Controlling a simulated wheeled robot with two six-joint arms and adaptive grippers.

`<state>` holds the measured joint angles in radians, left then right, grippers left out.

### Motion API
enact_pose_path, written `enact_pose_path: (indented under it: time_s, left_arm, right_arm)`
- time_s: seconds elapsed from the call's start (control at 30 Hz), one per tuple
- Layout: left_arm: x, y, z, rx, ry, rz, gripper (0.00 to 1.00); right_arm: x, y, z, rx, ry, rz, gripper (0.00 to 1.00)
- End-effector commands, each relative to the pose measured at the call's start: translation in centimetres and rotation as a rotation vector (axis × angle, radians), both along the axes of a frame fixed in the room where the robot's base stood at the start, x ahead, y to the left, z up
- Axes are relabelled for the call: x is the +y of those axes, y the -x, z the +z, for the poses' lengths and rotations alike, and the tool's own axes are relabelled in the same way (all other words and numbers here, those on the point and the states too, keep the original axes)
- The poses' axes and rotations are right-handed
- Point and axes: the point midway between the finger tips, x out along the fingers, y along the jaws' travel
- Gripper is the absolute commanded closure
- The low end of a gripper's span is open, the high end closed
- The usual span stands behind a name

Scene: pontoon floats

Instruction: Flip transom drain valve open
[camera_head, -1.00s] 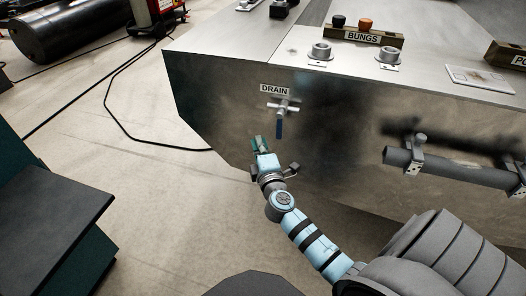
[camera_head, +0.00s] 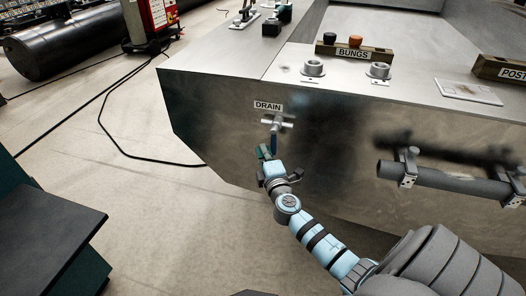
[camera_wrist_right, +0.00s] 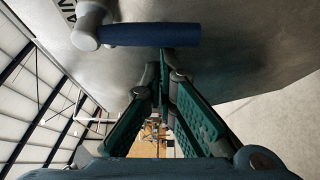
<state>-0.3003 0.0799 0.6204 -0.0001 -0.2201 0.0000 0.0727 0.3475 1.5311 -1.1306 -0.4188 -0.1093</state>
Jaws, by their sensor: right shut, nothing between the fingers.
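The drain valve (camera_head: 277,123) is a metal fitting on the grey transom, under a white "DRAIN" label (camera_head: 268,106). Its blue handle (camera_head: 274,143) hangs straight down in the head view. In the right wrist view the blue handle (camera_wrist_right: 150,35) lies across the top, joined to the metal valve body (camera_wrist_right: 91,24) at its left end. My right gripper (camera_head: 263,152) is just below and left of the handle, its teal fingers shut and empty. In the wrist view the fingertips (camera_wrist_right: 164,62) are close to the handle; I cannot tell whether they touch it. My left gripper is not in view.
A horizontal grey pipe (camera_head: 445,181) on brackets sticks out of the transom to the right. A "BUNGS" holder (camera_head: 353,51) and two metal sockets (camera_head: 313,68) are on top. A dark green block (camera_head: 60,238) stands at lower left. Floor to the left is mostly clear, with black cables.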

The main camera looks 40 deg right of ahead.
Motion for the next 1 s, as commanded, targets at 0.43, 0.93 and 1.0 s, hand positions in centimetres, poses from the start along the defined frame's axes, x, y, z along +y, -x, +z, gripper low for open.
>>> enact_pose_path:
  time_s: [0.43,0.93,1.0]
  left_arm:
    - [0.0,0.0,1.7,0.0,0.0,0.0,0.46]
    - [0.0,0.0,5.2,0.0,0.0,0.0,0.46]
    - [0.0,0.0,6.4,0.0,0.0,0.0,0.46]
  right_arm:
    - [-0.2,0.4,0.0,0.056,0.038,-0.001,1.0]
    - [-0.8,1.1,0.3,0.172,0.117,-0.001,1.0]
    - [-0.9,1.3,0.4,0.21,0.143,-0.001,1.0]
